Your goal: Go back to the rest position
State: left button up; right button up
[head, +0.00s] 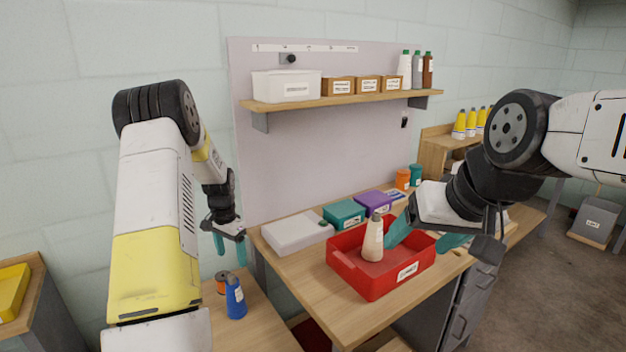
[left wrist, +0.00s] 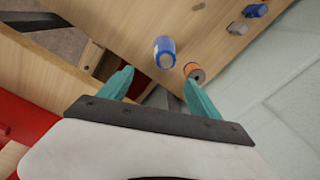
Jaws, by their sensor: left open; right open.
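My left gripper (head: 231,248) is open and empty above the lower table at the left. Its two teal fingers also show spread apart in the left wrist view (left wrist: 158,92), with nothing between them. My right gripper (head: 430,238) is open, its teal fingers spread above the red bin (head: 372,288). One right finger is beside a cream bottle (head: 373,240) that stands upright in the bin. I cannot tell whether the finger touches the bottle.
A blue bottle (head: 235,298) and an orange-brown spool (head: 221,283) stand on the lower table below my left gripper. A white box (head: 297,232), a teal box (head: 343,213) and a purple box (head: 373,201) line the workbench's back. A loaded shelf (head: 345,99) hangs above.

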pick_arm(q)
jog(key=s+d+r+n+t, duration=0.1)
jog(key=s+d+r, duration=0.25)
jog(key=r, duration=0.35)
jog(key=s+d+r+n+t, duration=0.15)
jog(key=s+r, duration=0.25)
jog(key=r, duration=0.4)
jog(key=s+d+r, duration=0.4)
jog(key=r, duration=0.3)
jog(key=s+d+r+n+t+h, duration=0.1)
jog(key=s+d+r, duration=0.2)
jog(key=s, duration=0.6)
jog(key=s+d+r+n+t+h, duration=0.1)
jog(key=s+d+r+t, duration=0.1)
jog(key=s, duration=0.8)
jog(key=shift+d+r, duration=0.65)
jog(key=shift+r, duration=0.15)
